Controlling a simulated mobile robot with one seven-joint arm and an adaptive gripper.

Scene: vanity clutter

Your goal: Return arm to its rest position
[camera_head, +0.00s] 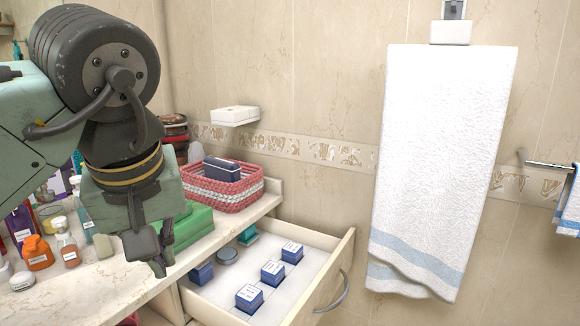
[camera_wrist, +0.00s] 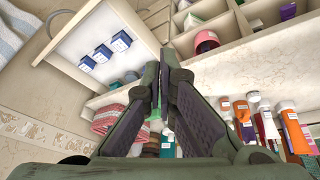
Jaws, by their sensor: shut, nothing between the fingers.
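My gripper (camera_head: 160,258) hangs from my green arm at the left of the head view, above the counter's front edge and beside the open drawer. In the wrist view the fingers of my gripper (camera_wrist: 157,100) come together at the middle with nothing held between them. The arm is bent, with its dark round joint high at the upper left of the head view. Part of the counter behind the arm is hidden.
The open drawer (camera_head: 318,238) holds several blue boxes and a round tin (camera_head: 227,256). A pink basket (camera_head: 222,184) and green box (camera_head: 192,228) stand on the counter (camera_head: 100,290). Bottles crowd the left. A white towel (camera_head: 440,150) hangs at right.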

